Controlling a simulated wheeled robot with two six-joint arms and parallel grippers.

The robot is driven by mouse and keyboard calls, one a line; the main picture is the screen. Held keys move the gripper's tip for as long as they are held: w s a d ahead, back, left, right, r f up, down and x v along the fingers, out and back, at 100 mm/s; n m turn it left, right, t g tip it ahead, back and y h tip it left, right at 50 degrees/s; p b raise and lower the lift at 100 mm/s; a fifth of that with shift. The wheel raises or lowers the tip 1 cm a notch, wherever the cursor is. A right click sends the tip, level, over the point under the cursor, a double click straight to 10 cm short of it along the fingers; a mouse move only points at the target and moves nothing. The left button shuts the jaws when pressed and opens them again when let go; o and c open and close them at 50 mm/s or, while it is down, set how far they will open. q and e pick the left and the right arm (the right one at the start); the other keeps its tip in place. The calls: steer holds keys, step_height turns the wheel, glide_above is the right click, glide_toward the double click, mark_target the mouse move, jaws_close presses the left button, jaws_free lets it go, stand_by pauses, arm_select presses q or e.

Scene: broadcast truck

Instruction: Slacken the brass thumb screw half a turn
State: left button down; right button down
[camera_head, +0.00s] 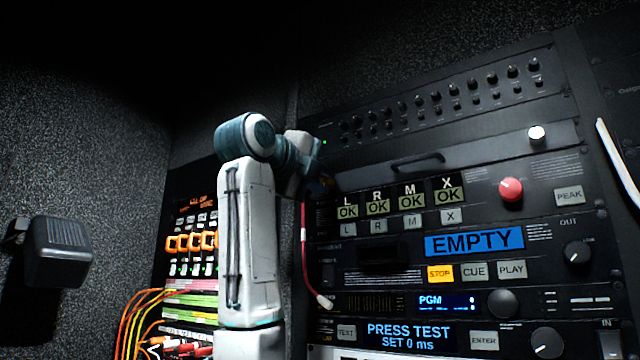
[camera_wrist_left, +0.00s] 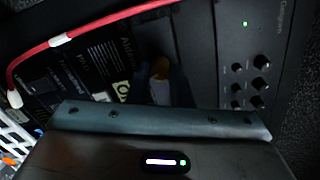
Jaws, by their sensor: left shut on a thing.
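My left arm rises in the middle of the head view, and its gripper (camera_head: 322,180) meets the rack's left edge, left of the L/R/M/X display. In the left wrist view the brass thumb screw (camera_wrist_left: 160,68) shows as a small orange-brown piece between the dark fingers, against the dark panel. My left gripper (camera_wrist_left: 160,84) is shut on it. Most of the screw is hidden by the fingers, and its turn angle cannot be read. My right gripper is in neither view.
A red cable (camera_head: 304,240) with a pale plug hangs beside my left arm; it also crosses the upper left wrist view (camera_wrist_left: 100,24). A knob panel (camera_head: 440,100) is above. A red knob (camera_head: 511,190) is farther right. Orange-handled patch gear (camera_head: 190,242) stands left.

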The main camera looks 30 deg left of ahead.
arm_select(q)
steer(key=n+b, duration=0.1)
steer(key=n, duration=0.2)
steer(key=shift+f+n, duration=0.1)
steer(key=shift+n, duration=0.2)
steer(key=n+b, duration=0.2)
steer(key=n, duration=0.2)
steer(key=shift+n, duration=0.3)
steer(key=n+b, duration=0.1)
steer(key=n, duration=0.3)
steer(key=shift+h, duration=0.3)
steer(key=n+b, duration=0.1)
steer(key=n, duration=0.2)
steer(key=shift+n, duration=0.4)
steer(key=n+b, duration=0.1)
steer(key=n, duration=0.3)
steer(key=shift+w+a+b, duration=0.1)
steer(key=shift+b, duration=0.2)
steer(key=n+b, duration=0.1)
steer(key=n, duration=0.3)
steer(key=n+b, duration=0.1)
steer(key=n, duration=0.3)
steer(key=shift+h, duration=0.3)
steer(key=shift+n+b, duration=0.35)
steer(key=shift+n, duration=1.35)
